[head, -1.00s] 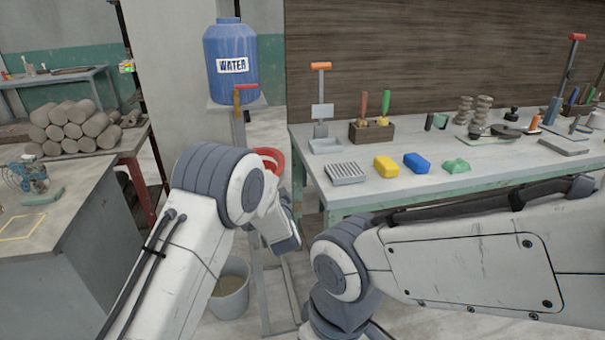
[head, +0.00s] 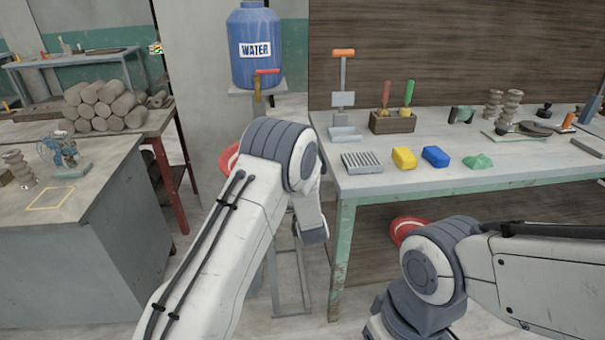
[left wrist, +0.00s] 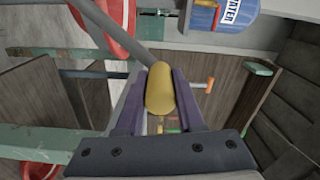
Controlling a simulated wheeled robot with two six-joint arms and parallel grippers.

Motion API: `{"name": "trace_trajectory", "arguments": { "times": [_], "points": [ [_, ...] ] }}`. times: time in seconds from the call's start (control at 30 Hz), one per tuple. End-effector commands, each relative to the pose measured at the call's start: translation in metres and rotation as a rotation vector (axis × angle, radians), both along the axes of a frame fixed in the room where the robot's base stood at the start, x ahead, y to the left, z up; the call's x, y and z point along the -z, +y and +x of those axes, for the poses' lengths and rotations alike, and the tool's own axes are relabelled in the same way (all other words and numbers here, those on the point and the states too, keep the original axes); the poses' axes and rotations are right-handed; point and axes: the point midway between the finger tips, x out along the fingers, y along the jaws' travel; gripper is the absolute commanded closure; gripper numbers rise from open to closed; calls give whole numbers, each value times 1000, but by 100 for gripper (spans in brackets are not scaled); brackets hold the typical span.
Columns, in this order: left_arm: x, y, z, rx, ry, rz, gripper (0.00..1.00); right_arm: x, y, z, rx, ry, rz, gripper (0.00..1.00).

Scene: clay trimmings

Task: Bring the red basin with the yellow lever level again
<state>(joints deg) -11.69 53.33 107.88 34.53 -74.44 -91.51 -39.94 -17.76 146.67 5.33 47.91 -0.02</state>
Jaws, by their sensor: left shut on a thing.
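My left gripper (left wrist: 160,100) is shut on the yellow lever (left wrist: 159,88), whose grip sits between the two purple fingers. A grey rod runs from the grip toward the upper left of the left wrist view. A red basin (left wrist: 116,40) shows at the upper left there, partly cut off by the edge. In the head view a red rim (head: 230,157) shows behind my left arm, which hides the rest and the left gripper. I cannot tell the basin's tilt. My right gripper is outside the frames.
A second red round thing (head: 408,228) is partly hidden under the workbench (head: 360,195), by my right arm. A water tank (head: 255,50) stands on a stand behind my left arm. A grey cabinet (head: 70,250) stands left, with open floor between it and my left arm.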

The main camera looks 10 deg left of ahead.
Motion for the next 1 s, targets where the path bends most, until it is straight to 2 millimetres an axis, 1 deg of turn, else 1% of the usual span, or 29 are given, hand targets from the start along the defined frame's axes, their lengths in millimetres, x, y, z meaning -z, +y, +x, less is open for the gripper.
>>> {"name": "trace_trajectory", "arguments": {
  "times": [0.1,0.13,0.17,0.2,0.5,0.63,0.77,1.0],
  "points": [
    [0,-1,1,2,-1,0,100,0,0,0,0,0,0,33],
    [0,-1,1,2,-1,0,59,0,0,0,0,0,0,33],
    [0,-1,1,3,-1,1,48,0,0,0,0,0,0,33],
    [0,-1,1,3,0,0,33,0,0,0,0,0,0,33],
    [1,-2,0,2,1,0,33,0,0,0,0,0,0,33],
    [1,-6,-7,3,2,-1,33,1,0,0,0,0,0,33],
    [2,-14,-28,6,3,1,33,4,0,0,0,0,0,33],
    [2,-31,-72,6,3,1,33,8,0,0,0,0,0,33]
  ]
}}
